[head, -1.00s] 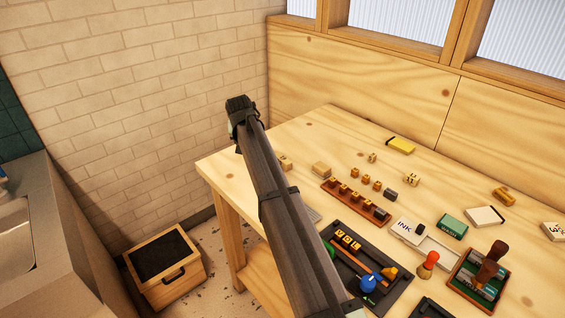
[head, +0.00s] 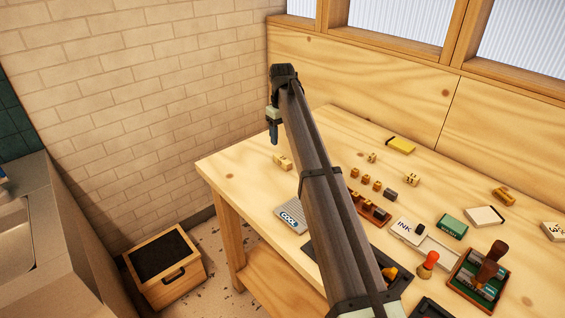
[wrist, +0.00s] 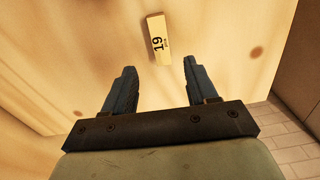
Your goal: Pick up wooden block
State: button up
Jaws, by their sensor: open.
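A small pale wooden block (head: 282,161) lies on the table near its back left corner in the head view. In the wrist view, a pale wooden block (wrist: 158,38) marked "19" lies ahead of the fingertips, between their lines; it seems to be the same one. My gripper (head: 273,140) hangs above the table's left part, fingers pointing down. In the wrist view my gripper (wrist: 160,65) is open with nothing between its fingers, apart from the block. My arm covers part of the table middle.
A grey "COOL" piece (head: 291,216) lies at the table's left front edge. Small wooden cubes (head: 366,179), an ink box (head: 407,230), a green box (head: 453,226) and a red-topped stamp (head: 428,264) stand to the right. The table (head: 240,173) is bare around its left corner.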

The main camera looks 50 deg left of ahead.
send_over(282, 158)
notch_tip(282, 158, down, 4)
jog(key=shift+w+a+f, duration=0.1)
jog(key=shift+a+f, duration=0.05)
jog(key=shift+d+f, duration=0.2)
jog(key=shift+f, duration=2.35)
grip_shut()
